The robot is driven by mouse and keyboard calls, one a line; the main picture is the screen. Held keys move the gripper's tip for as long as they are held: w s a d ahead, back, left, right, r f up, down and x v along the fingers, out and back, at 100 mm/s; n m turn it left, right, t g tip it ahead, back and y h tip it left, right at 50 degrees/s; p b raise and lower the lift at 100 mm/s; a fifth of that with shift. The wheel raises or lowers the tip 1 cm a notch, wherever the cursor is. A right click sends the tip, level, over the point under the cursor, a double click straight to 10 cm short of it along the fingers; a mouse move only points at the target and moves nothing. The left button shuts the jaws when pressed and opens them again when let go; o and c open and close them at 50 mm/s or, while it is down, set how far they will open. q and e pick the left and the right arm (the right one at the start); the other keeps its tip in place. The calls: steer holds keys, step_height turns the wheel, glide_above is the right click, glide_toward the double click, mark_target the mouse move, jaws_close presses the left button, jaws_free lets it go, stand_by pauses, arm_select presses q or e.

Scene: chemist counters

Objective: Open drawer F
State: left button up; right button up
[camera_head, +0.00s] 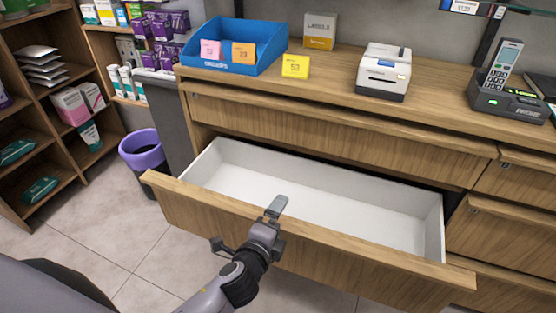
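A wide wooden drawer with a white interior is pulled far out of the counter; its front panel (350,255) faces me and its empty white inside (330,205) shows. I cannot read a letter on it, so I cannot tell whether it is drawer F. My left gripper (248,226) is at the drawer front, left of its middle. Its fingers are spread apart. One finger overlaps the top edge of the front panel in the view, and the other is to the left, before the panel. Whether they touch it is unclear. My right gripper is out of view.
The counter top (340,95) holds a blue box (232,62), a yellow note block (295,67), a white printer (384,72) and a phone (503,65). A shut drawer (340,135) lies above the open one. A purple-rimmed bin (145,160) stands left on the tiled floor.

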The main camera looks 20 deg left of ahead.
arm_select(q)
step_height(320, 180, up, 16)
steer(key=t, duration=0.3)
steer(key=shift+w+r+t+h, duration=0.15)
steer(key=shift+w+t+h, duration=0.15)
steer(key=shift+w, duration=0.05)
steer(key=f+g, duration=0.1)
steer(key=f, duration=0.4)
steer(key=f+g, duration=0.1)
steer(key=f, duration=0.4)
steer(key=a+f+g, duration=0.1)
steer(key=f, duration=0.4)
steer(key=shift+s+f+g+y, duration=0.15)
steer(key=shift+g+y, duration=0.15)
steer(key=shift+y, duration=0.1)
steer(key=shift+c, duration=1.1)
steer(key=shift+s, duration=0.2)
steer(key=shift+c, duration=0.6)
steer(key=shift+s+d, duration=0.1)
steer(key=shift+s, duration=0.7)
steer(key=shift+c, duration=0.3)
steer(key=shift+s, duration=0.35)
steer(key=shift+c, duration=1)
steer(key=s, duration=0.6)
steer(key=shift+f, duration=0.25)
